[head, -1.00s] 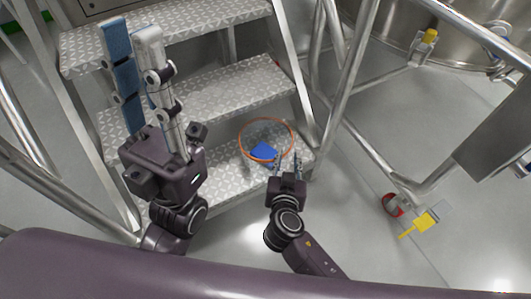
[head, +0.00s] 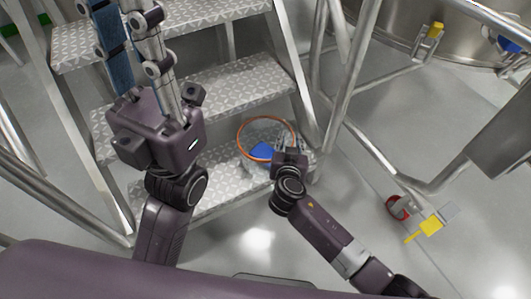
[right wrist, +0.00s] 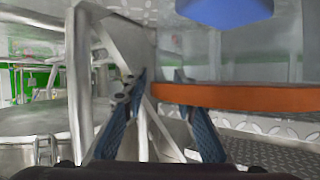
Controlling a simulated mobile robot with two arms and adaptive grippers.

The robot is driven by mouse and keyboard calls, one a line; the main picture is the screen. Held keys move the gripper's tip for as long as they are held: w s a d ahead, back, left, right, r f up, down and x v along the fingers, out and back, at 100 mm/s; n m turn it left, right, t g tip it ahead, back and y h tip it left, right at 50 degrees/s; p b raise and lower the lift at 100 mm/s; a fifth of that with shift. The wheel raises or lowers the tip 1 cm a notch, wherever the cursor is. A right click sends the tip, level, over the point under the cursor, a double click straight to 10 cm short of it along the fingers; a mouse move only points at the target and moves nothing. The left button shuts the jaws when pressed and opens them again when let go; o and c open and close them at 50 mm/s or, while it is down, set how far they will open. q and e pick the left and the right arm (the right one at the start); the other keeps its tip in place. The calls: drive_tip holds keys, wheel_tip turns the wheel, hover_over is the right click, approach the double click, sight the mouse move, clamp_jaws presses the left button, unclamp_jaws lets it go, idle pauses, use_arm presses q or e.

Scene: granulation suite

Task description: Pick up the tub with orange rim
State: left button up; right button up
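The tub with the orange rim (head: 240,150) stands on the lowest step in the head view. It looks see-through, with a blue thing (head: 262,151) inside. My right gripper (head: 289,137) is at the tub's right side. In the right wrist view, the orange rim (right wrist: 250,97) enters from the right and its left end shows between the spread fingers (right wrist: 160,85). I cannot tell if they touch it. My left gripper (head: 122,30) is raised at the upper left, fingers apart and empty, their tips near or past the frame edge.
Metal stairs (head: 215,85) with patterned treads and steel rails surround the tub. A slanted steel post (head: 347,95) stands right of it. A red-rimmed caster (head: 397,207) and a yellow piece (head: 431,226) are on the floor at right.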

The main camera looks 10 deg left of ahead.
drive_tip(key=shift+c, duration=0.4)
clamp_jaws()
drive_tip(key=shift+r, duration=0.1)
